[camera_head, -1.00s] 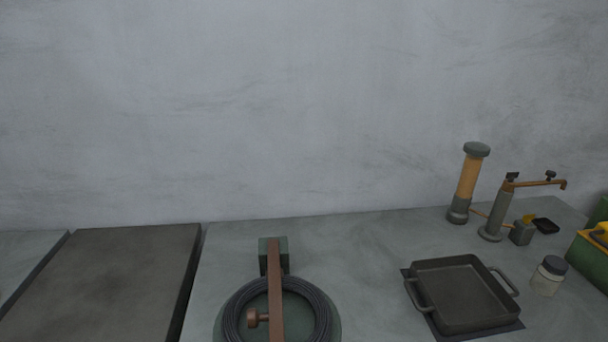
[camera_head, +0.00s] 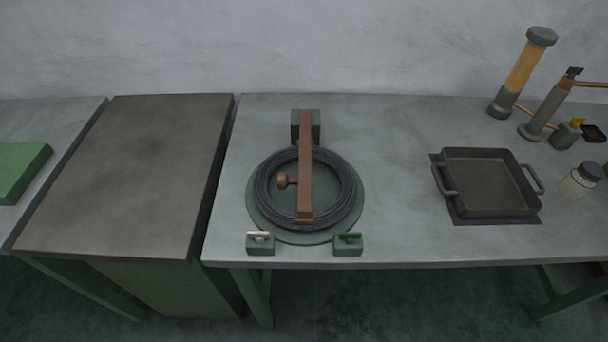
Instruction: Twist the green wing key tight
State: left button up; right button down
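A small green block (camera_head: 348,248) sits at the table's front edge, right of centre, with a small green key-like part (camera_head: 349,238) on top, which looks like the green wing key. A matching block (camera_head: 260,247) to its left carries a pale, whitish key-like part (camera_head: 259,237). Behind them a coil of dark wire (camera_head: 262,198) lies on a round green plate (camera_head: 256,222). A brown bar (camera_head: 306,170) crosses the coil from a green post (camera_head: 317,126), with a copper knob (camera_head: 284,181) on its left. Neither gripper is in view.
A dark pan (camera_head: 487,185) with two handles stands on a dark mat to the right. A jar (camera_head: 580,181) and an orange cylinder (camera_head: 524,73) stand beyond it. A dark slab-topped bench (camera_head: 130,175) adjoins at left. The tabletop (camera_head: 400,230) between coil and pan is clear.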

aim_at(348, 237)
jog(key=z, duration=1.5)
jog(key=k, duration=1.15)
jog(key=u, duration=1.45)
jog(key=i, duration=0.5)
jog(key=z, duration=0.05)
